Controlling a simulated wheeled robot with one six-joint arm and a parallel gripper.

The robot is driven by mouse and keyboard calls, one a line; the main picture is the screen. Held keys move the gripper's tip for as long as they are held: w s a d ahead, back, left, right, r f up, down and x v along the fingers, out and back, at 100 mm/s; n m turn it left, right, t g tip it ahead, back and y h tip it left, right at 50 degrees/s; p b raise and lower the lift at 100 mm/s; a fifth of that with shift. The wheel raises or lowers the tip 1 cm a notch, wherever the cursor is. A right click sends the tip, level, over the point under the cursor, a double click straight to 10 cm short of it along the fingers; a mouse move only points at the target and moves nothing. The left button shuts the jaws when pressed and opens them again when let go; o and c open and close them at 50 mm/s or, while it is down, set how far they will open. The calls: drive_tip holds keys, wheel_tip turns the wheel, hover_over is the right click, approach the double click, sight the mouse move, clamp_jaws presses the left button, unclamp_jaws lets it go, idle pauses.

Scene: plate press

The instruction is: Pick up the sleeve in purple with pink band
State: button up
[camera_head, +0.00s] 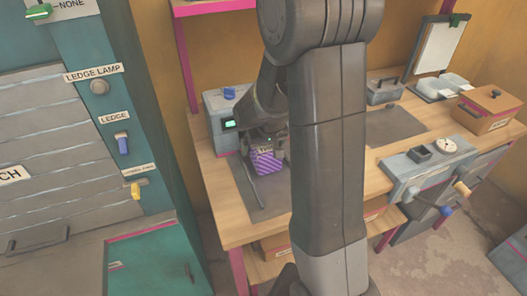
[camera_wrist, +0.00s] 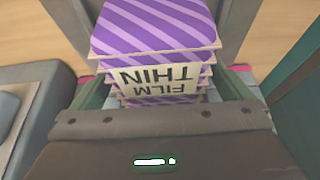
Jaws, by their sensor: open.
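A purple sleeve with lighter diagonal stripes (camera_head: 266,163) sits on the dark mat on the bench. In the wrist view the striped sleeve (camera_wrist: 155,28) shows several stacked layers and a cream label reading "THIN FILM", upside down there. I cannot make out a pink band on it for sure; small pink patches show at either side near the fingers. My gripper (camera_head: 266,147) is open at the sleeve, with a finger on each side of it. My gripper's body hides the sleeve's near lower part in the wrist view, so contact is unclear.
A grey box with a green display (camera_head: 222,118) stands close beside the gripper. A thin dark rod lies on the dark mat (camera_head: 240,186). A grey device with a dial (camera_head: 425,160) and a brown box (camera_head: 488,107) are on the right. A teal cabinet (camera_head: 150,258) stands left.

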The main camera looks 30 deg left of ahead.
drive_tip(key=c, duration=1.2)
drive_tip(key=shift+c, duration=0.2)
drive_tip(key=shift+r, duration=0.1)
drive_tip(key=shift+r+p, duration=0.35)
drive_tip(key=shift+p, duration=0.1)
drive_tip(key=s+d+r+b, duration=0.1)
drive_tip(key=s+d+r, duration=0.6)
drive_tip(key=d, duration=0.4)
drive_tip(key=shift+s+r, duration=0.3)
drive_tip(key=shift+s, duration=0.45)
